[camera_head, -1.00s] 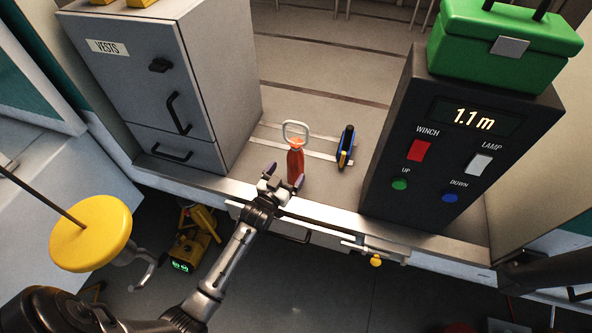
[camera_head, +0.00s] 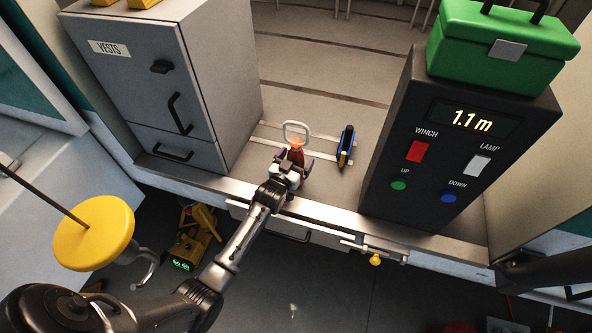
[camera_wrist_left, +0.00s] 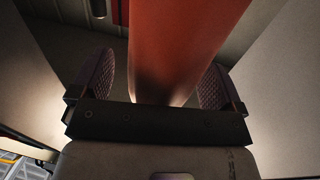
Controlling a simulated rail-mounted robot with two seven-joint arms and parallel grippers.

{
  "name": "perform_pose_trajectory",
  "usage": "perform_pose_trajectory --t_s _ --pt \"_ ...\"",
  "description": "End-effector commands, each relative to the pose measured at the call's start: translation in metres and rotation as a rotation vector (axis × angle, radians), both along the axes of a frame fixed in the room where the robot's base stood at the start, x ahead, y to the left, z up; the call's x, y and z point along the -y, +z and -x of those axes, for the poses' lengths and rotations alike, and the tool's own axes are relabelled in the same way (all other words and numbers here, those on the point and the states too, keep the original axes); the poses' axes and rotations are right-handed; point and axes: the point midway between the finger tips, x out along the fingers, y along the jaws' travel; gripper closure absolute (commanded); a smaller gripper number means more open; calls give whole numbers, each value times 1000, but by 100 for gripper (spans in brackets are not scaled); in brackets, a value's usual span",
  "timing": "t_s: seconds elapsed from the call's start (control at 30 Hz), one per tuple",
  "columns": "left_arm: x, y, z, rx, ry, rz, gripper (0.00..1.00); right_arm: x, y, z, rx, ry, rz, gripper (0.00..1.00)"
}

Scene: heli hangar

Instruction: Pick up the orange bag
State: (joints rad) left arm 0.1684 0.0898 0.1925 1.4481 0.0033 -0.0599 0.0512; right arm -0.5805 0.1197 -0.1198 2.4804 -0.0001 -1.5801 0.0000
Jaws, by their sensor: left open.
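The orange bag (camera_head: 296,155) stands upright on the cabin floor, with a pale loop handle at its top. My left gripper (camera_head: 293,166) is at the bag, its fingers on either side of the bag's body. In the left wrist view the bag (camera_wrist_left: 183,45) fills the space between the two purple-padded fingertips (camera_wrist_left: 160,85). The jaws are open, and a dark gap shows between the left pad and the bag. The bag's lower part is hidden behind the gripper in the head view. My right gripper is not seen.
A blue and yellow tool (camera_head: 346,148) lies just right of the bag. A grey vests cabinet (camera_head: 165,85) stands left, and a dark winch panel (camera_head: 440,145) with a green case (camera_head: 503,48) on top stands right. A yellow disc (camera_head: 93,233) hangs at lower left.

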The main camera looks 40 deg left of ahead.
Motion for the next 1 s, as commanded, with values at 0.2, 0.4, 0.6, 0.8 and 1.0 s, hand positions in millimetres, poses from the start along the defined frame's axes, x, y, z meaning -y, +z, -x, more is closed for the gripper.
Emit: perform_pose_trajectory --t_s 0.2,0.4,0.6,0.8,1.0 --pt "0 0 0 0 0 0 26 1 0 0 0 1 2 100" --pt "0 0 0 0 0 0 45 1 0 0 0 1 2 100" --pt "0 0 0 0 0 0 64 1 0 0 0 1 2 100" --pt "0 0 0 0 0 1 83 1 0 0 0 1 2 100" --pt "0 0 0 0 0 1 100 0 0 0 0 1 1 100"
